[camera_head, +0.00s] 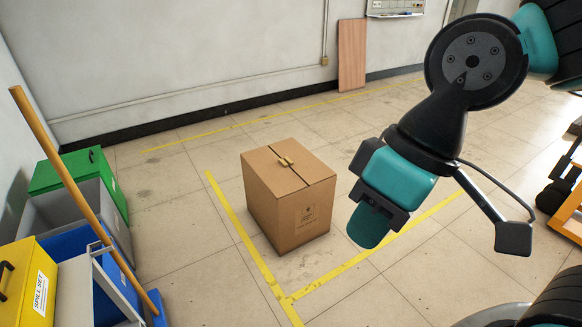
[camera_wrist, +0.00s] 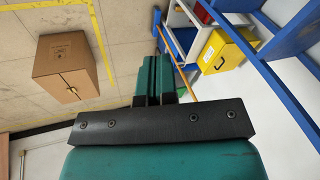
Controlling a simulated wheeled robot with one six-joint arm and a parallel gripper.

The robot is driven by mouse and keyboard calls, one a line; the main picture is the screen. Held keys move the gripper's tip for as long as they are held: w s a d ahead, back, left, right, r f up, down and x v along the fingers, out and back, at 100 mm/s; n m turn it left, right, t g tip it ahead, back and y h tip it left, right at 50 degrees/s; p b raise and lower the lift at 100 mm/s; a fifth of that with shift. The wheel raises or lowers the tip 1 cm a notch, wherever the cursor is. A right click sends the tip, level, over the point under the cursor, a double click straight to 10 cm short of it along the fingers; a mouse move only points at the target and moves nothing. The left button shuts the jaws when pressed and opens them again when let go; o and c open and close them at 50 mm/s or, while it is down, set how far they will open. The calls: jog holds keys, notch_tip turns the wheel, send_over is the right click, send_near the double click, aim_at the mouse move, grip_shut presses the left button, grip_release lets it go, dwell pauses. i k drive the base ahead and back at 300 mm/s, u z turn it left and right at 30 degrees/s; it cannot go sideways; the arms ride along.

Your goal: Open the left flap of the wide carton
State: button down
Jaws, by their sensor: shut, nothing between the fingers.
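The wide carton (camera_head: 293,218) is a brown cardboard box standing upright on the tiled floor. Its left flap (camera_head: 270,174) and right flap (camera_head: 306,160) lie flat and closed along a dark seam. A small yellowish piece (camera_head: 286,162) sits across the middle of the seam. The carton also shows at the upper left of the wrist view (camera_wrist: 62,55). My gripper (camera_head: 368,236) is to the right of the carton, apart from it. Its two teal fingers are together and empty in the wrist view (camera_wrist: 156,62).
Green, grey, blue and yellow bins (camera_head: 75,170) stand at the left, with a broom (camera_head: 75,195) leaning across them. Yellow floor lines (camera_head: 235,220) run beside the carton. A wooden board (camera_head: 352,55) leans on the back wall. Floor around the carton is clear.

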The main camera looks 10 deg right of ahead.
aim_at(275, 173)
jog(key=z, duration=0.05)
jog(key=i, duration=2.45)
jog(key=z, duration=0.1)
